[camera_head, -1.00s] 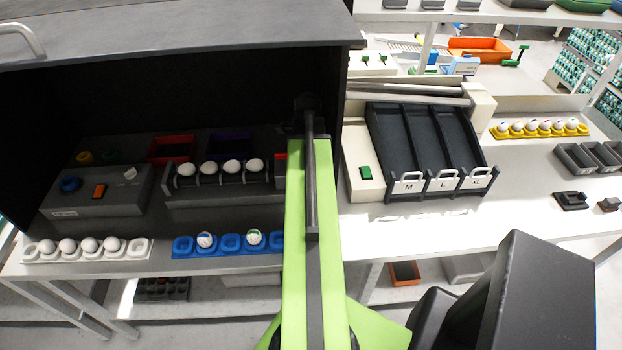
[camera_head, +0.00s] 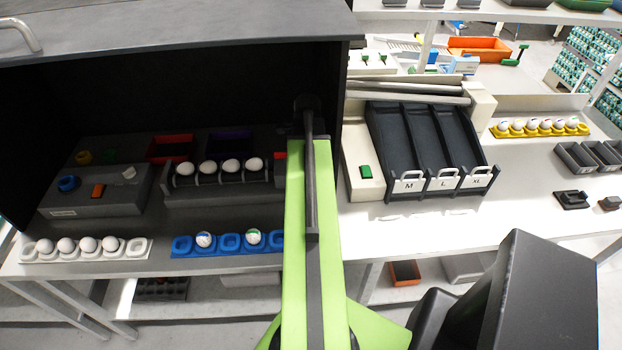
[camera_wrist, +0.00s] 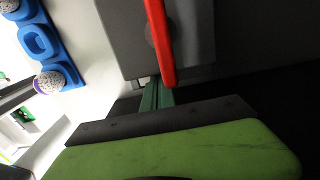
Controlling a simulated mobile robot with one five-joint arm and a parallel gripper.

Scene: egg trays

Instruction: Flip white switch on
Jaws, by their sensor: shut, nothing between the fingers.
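The white switch (camera_head: 128,174) sits on the right part of the top of a grey control box (camera_head: 95,204), inside the dark hooded booth at left. An orange switch (camera_head: 98,190) and a blue round knob (camera_head: 69,184) are on the same box. The switch's exact tilt is too small to tell. My gripper's fingers (camera_wrist: 156,96) show in the wrist view, shut with nothing between them, close to a red bar on a dark grey block. The white switch is not visible there. In the head view my arm hides the gripper, which is well right of the switch.
A black holder (camera_head: 222,190) with several white eggs stands right of the control box. A white tray (camera_head: 140,247) and a blue tray (camera_head: 230,242) with eggs lie in front. The booth's hood (camera_head: 180,35) overhangs. A black sorting rack (camera_head: 425,150) stands right of my arm.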

